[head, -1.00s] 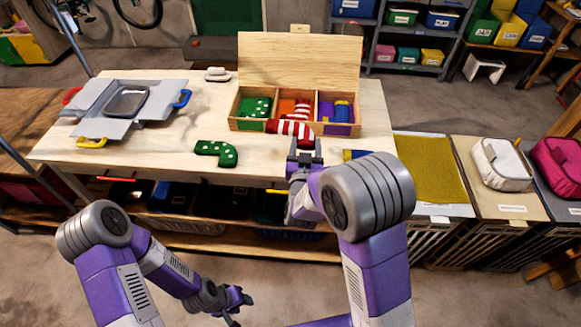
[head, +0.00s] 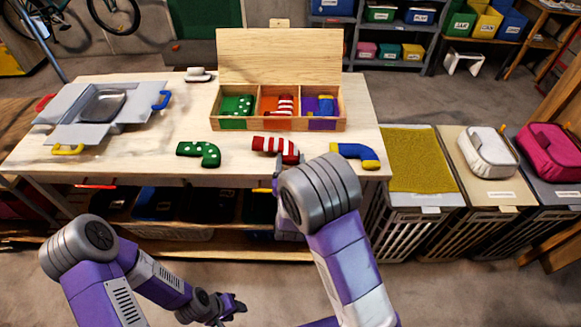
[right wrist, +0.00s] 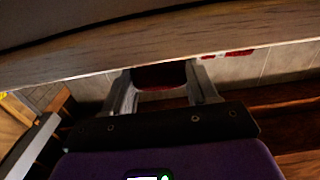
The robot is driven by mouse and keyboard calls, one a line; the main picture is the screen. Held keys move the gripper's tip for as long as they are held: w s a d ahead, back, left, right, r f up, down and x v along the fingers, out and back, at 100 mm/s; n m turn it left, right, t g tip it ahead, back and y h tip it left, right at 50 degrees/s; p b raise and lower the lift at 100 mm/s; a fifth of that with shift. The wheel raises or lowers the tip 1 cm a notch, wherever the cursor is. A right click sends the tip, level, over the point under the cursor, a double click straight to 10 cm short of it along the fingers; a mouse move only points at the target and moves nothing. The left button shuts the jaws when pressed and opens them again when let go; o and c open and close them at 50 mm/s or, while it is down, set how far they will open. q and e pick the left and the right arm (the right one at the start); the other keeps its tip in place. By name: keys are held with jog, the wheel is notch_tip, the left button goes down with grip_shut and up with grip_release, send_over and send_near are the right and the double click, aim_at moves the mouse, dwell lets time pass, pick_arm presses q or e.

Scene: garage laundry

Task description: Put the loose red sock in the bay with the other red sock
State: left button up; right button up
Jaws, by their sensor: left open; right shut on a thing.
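The loose red sock (head: 275,146) has white stripes and is near the table's front edge, in front of the box. My right gripper (head: 281,170) is shut on it from the near side. The arm partly hides the fingers, and I cannot tell whether the sock touches the table. The right wrist view shows dark red cloth (right wrist: 160,76) between the fingers. The other red sock (head: 284,106) lies in the orange middle bay (head: 264,108) of the wooden box (head: 225,123). My left gripper (head: 232,306) is open and empty, low in front of the table.
A green dotted sock (head: 200,152) lies left of the red one, a blue and yellow sock (head: 356,154) to its right. The green left bay and purple right bay hold socks. The raised lid (head: 280,57) stands behind. A grey folding tray (head: 70,125) is at left.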

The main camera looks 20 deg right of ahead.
jog(key=shift+f, duration=0.55)
jog(key=shift+f, duration=0.15)
jog(key=o, duration=1)
